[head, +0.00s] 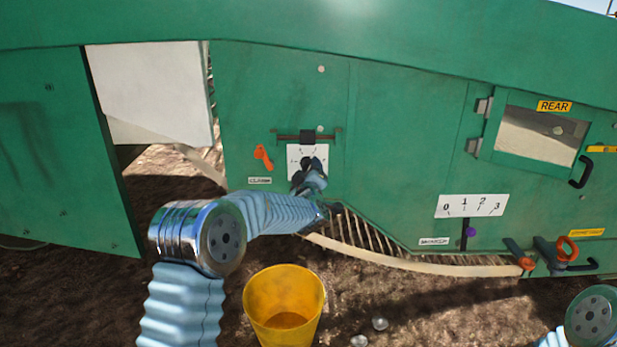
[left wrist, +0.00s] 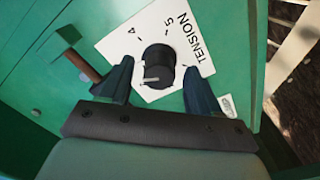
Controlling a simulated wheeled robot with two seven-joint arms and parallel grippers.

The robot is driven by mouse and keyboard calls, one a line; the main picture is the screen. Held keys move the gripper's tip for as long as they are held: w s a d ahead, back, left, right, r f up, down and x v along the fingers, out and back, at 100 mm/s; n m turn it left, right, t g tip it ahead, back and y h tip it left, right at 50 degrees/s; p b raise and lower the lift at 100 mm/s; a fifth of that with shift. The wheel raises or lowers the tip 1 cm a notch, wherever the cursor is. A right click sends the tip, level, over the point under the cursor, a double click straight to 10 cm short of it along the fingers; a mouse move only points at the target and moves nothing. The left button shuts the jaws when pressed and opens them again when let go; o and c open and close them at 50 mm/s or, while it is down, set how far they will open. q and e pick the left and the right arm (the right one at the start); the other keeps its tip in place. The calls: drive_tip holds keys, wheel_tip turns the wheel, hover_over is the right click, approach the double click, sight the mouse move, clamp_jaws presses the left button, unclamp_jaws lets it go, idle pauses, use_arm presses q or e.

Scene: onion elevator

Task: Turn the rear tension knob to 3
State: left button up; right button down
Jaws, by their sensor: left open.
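The rear tension knob (left wrist: 158,63) is a black round knob on a white plate (left wrist: 124,42) marked TENSION. The numbers 4 and 5 show on the plate; the others are hidden or out of frame. A pale line on the knob's face points to the lower left of the left wrist view. My left gripper (left wrist: 158,84) is open, with one finger on each side of the knob, and I cannot tell if they touch it. In the head view the left gripper (head: 309,172) covers much of the plate (head: 294,152). My right gripper is out of view.
A 0-to-3 scale (head: 471,205) with a purple-knobbed slider (head: 470,232) is at the right. A yellow bucket (head: 284,298) stands below my left arm.

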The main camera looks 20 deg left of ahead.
use_arm(q)
drive_tip(key=v, duration=1.3)
drive_tip(key=shift+s+b, duration=0.35)
drive_tip(key=shift+b, duration=0.05)
drive_tip(key=shift+d, duration=0.1)
drive_tip(key=s+d+f+m+g+h+p, duration=0.1)
drive_tip(key=s+f+m+g+h+p, duration=0.2)
drive_tip(key=f, duration=0.6)
drive_tip(key=s+d+f+m+g+h, duration=0.1)
drive_tip(key=s+f+m+g, duration=0.15)
drive_tip(key=s+f, duration=0.4)
drive_tip(key=s+d+f+m+g+h+p, duration=0.2)
drive_tip(key=f+g, duration=0.1)
drive_tip(key=f, duration=0.7)
drive_tip(key=s+d+f+m+g+h+p, duration=0.1)
drive_tip(key=s+f+g, duration=0.3)
drive_tip(key=s, duration=0.7)
drive_tip(key=s+d+f+m+g+h+p, duration=0.1)
drive_tip(key=s+f+g, duration=0.3)
drive_tip(key=s, duration=0.7)
drive_tip(key=shift+s+d+f+m+h+p, duration=0.2)
drive_tip(key=shift+d+f+m+h+p, duration=0.35)
drive_tip(key=shift+f+m, duration=0.25)
drive_tip(key=shift+w+a, duration=0.1)
drive_tip(key=shift+a, duration=0.05)
